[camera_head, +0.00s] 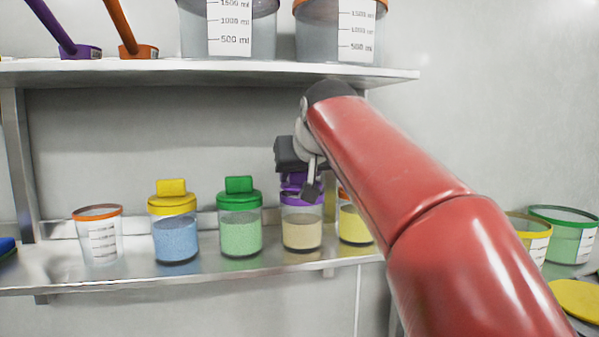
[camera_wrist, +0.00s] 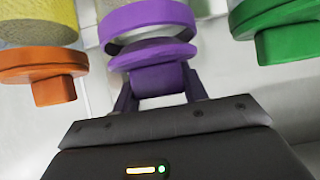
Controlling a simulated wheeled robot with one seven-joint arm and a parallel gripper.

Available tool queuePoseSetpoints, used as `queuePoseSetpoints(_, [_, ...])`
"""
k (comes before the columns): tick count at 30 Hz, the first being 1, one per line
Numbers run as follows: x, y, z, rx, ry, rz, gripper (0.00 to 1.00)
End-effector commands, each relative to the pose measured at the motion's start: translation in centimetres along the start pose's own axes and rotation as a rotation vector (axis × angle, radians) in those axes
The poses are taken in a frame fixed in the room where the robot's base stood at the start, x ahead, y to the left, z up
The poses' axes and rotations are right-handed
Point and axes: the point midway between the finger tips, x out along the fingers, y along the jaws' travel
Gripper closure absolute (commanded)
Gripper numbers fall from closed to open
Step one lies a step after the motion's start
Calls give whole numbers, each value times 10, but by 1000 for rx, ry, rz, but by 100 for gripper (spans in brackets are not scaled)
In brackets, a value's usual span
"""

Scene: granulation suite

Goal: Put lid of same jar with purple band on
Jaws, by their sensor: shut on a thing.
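The jar with the purple band (camera_head: 302,231) stands on the lower shelf and holds beige powder. Its purple band (camera_wrist: 146,17) shows at the top of the wrist view, which looks upside down. My gripper (camera_wrist: 158,84) is shut on the purple lid (camera_wrist: 150,52) by its block-shaped handle. The lid is right at the jar's mouth, with a pale grey crescent showing between lid and band, so it does not look flush. In the head view the purple lid (camera_head: 294,182) is partly hidden by my gripper (camera_head: 303,180).
A green-lidded jar (camera_head: 240,228) stands close left, with a yellow-lidded jar (camera_head: 174,235) beyond it. An orange-lidded jar (camera_head: 355,226) is close right, partly behind my arm. An open orange-rimmed container (camera_head: 101,240) stands farther left. The upper shelf (camera_head: 150,70) overhangs.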

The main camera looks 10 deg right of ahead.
Motion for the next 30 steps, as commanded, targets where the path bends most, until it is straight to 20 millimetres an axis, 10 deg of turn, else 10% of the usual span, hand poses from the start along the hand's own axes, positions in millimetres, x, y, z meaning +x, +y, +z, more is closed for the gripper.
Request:
queuePoseSetpoints(1, [0,0,-1,0,1,0,82])
queuePoseSetpoints(2, [0,0,-1,0,0,0,53])
queuePoseSetpoints(6, [0,0,-1,0,0,0,35])
queuePoseSetpoints(20, [-11,-1,-17,-1,1,-2,35])
queuePoseSetpoints(30, [-86,0,-11,1,5,-2,35])
